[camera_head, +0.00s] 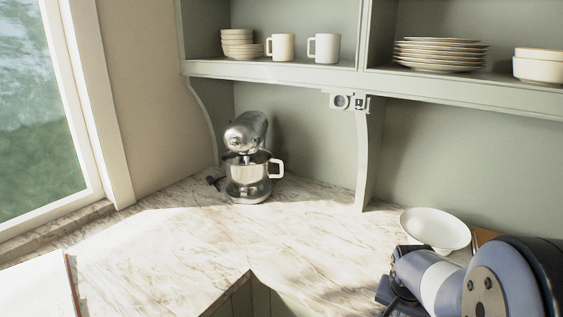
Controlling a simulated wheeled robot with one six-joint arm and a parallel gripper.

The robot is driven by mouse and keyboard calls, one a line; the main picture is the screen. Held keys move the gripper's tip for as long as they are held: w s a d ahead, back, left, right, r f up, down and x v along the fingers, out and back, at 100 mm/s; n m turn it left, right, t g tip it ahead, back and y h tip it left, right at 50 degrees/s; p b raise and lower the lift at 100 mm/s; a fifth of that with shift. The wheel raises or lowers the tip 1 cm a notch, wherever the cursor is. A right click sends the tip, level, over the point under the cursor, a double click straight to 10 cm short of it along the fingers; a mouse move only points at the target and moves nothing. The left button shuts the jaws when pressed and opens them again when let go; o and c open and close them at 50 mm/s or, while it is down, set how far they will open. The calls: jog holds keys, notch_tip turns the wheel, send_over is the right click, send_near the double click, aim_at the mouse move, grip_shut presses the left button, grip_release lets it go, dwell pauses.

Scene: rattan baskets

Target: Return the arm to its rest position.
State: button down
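My arm (440,288) shows at the lower right corner, with blue-grey links and a pale band. It is folded low over the counter's right end, in front of a white bowl. No gripper fingers show, so I cannot see whether they are open or hold anything. The frame's bottom and right edges cut off the rest of the arm.
A marble counter (190,250) has free room at its middle. A steel stand mixer (248,165) stands at the back. The white bowl (435,228) sits close behind my arm. Shelves (270,70) with dishes hang above. An open book (38,290) lies lower left.

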jog(key=shift+v, duration=2.8)
jog(key=shift+d, duration=0.1)
